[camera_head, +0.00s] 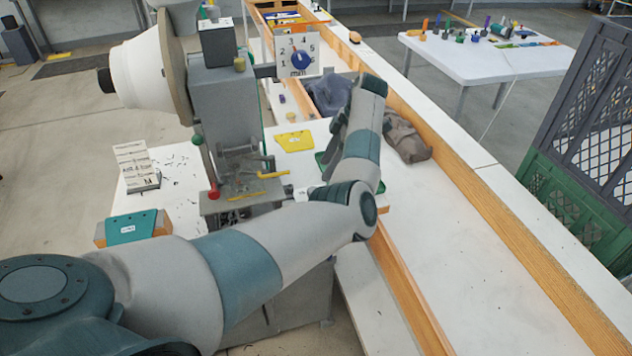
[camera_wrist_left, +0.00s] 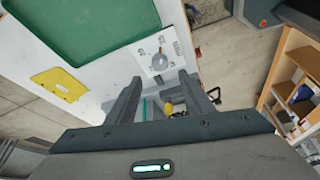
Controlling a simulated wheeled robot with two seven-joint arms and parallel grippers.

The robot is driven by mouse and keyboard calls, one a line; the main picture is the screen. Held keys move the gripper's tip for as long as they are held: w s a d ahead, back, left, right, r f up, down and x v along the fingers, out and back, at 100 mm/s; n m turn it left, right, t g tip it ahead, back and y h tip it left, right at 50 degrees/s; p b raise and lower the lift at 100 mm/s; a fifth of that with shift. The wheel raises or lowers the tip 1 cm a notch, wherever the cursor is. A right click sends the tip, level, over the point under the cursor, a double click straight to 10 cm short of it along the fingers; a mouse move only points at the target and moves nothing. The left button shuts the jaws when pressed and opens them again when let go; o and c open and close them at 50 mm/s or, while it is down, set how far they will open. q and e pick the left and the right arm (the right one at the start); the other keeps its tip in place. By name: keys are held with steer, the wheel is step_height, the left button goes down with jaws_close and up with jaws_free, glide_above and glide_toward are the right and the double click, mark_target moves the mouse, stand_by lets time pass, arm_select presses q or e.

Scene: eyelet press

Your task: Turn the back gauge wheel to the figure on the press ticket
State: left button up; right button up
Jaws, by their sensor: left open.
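The back gauge wheel is a blue knob (camera_head: 300,57) on a white dial plate (camera_head: 286,71) with figures and "mm", at the back of the grey eyelet press (camera_head: 225,100). Its setting is too small to read surely. A white ticket card (camera_head: 132,157) stands left of the press; its print is mostly illegible. My left gripper (camera_head: 335,140) is mostly hidden behind my forearm, right of the press and below the dial. In the left wrist view my left gripper (camera_wrist_left: 161,88) is open and empty, with the plate and grey-looking knob (camera_wrist_left: 160,61) beyond its fingertips, apart from them.
A yellow piece (camera_head: 294,141) lies on the white bench near the press. A red-knobbed lever (camera_head: 213,192) and a teal piece (camera_head: 131,227) are at the front. A brown cloth-like bundle (camera_head: 406,138) lies right of my forearm.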

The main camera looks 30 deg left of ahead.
arm_select(q)
steer(key=p+x, duration=0.2)
steer(key=x, duration=0.6)
steer(key=shift+s+a+f+p, duration=0.15)
steer(key=shift+f+p, duration=0.2)
steer(key=shift+f, duration=0.2)
steer(key=shift+c, duration=0.2)
steer(key=c, duration=1)
